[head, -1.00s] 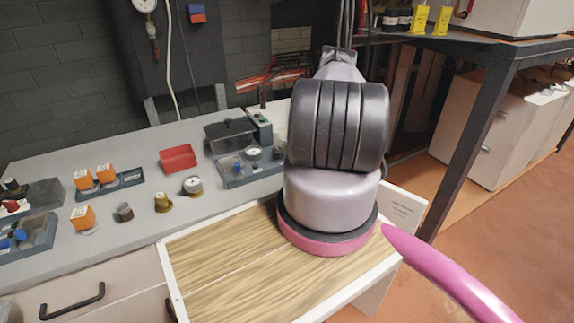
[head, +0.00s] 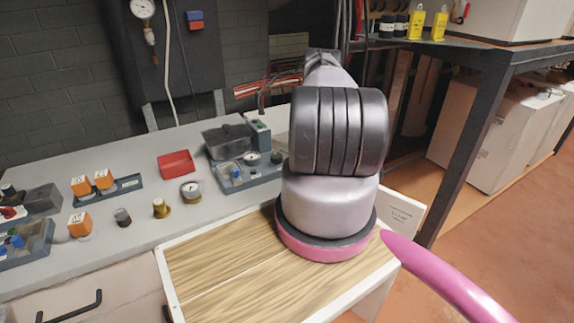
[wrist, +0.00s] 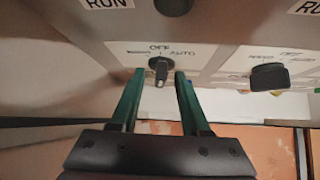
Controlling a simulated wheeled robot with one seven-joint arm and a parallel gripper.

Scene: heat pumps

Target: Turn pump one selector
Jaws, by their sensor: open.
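In the wrist view, a black selector knob (wrist: 160,68) sits on a pale panel, with "OFF" printed above it and "AUTO" at its upper right. My gripper (wrist: 157,75) is open. Its two green fingers reach toward the panel, one on each side of the knob's lower part, with gaps showing. I cannot tell whether the fingertips reach past the knob's face. A second black selector (wrist: 269,76) is to the right. Which pump each belongs to is not readable. In the head view, my own arm hides the gripper and the panel.
Another dark knob (wrist: 173,5) is at the wrist view's top edge, near "RUN" labels. In the head view, a grey bench (head: 130,225) holds a red tray (head: 176,164), orange-topped parts, gauges and a dark box. A black-framed shelf (head: 480,95) stands at right.

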